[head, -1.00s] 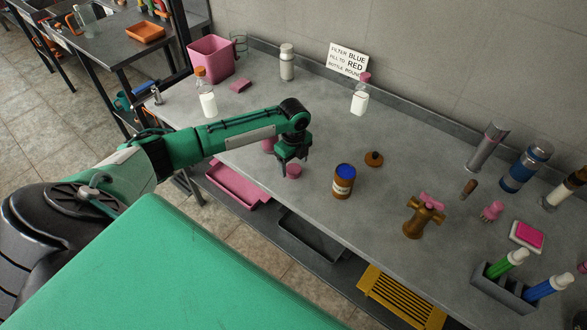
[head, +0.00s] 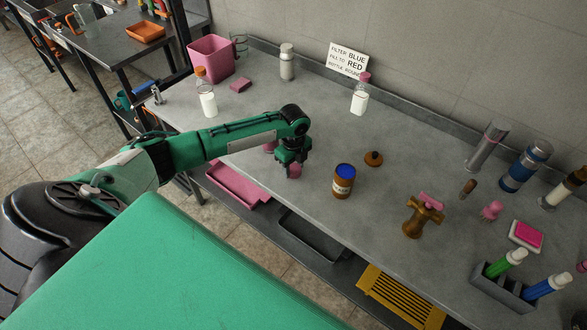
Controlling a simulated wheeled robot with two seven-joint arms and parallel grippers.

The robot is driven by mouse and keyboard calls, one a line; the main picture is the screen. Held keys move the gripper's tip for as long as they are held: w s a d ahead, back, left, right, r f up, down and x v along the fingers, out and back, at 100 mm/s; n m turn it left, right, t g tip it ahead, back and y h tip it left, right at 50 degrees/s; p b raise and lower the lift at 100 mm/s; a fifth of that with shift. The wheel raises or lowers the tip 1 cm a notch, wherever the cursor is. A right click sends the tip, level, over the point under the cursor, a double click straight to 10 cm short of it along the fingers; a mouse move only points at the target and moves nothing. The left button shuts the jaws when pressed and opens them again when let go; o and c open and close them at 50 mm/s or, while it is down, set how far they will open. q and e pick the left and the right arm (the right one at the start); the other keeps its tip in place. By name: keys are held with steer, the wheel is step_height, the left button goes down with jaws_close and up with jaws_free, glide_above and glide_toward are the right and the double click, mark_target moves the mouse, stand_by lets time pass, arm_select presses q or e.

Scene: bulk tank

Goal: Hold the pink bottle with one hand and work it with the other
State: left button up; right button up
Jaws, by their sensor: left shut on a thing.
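The pink bottle (head: 294,171) is near the front edge of the grey bench, mostly hidden by my left gripper. My left gripper (head: 292,166) points down and is shut on it. Another bit of pink (head: 270,147) shows just left of the gripper, behind the arm; I cannot tell whether it belongs to the same bottle. My right gripper is not in view.
A brown jar with a blue top (head: 343,181) stands close to the right of the gripper, with a brown lid (head: 374,158) beyond. A brass tap (head: 422,215) is further right. Bottles (head: 360,98) and a pink bin (head: 211,60) stand behind. Mid-bench is fairly clear.

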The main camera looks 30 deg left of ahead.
mark_target(294, 169)
arm_select(q)
steer(key=shift+r, duration=0.1)
step_height(294, 169, up, 20)
steer(key=b, duration=0.3)
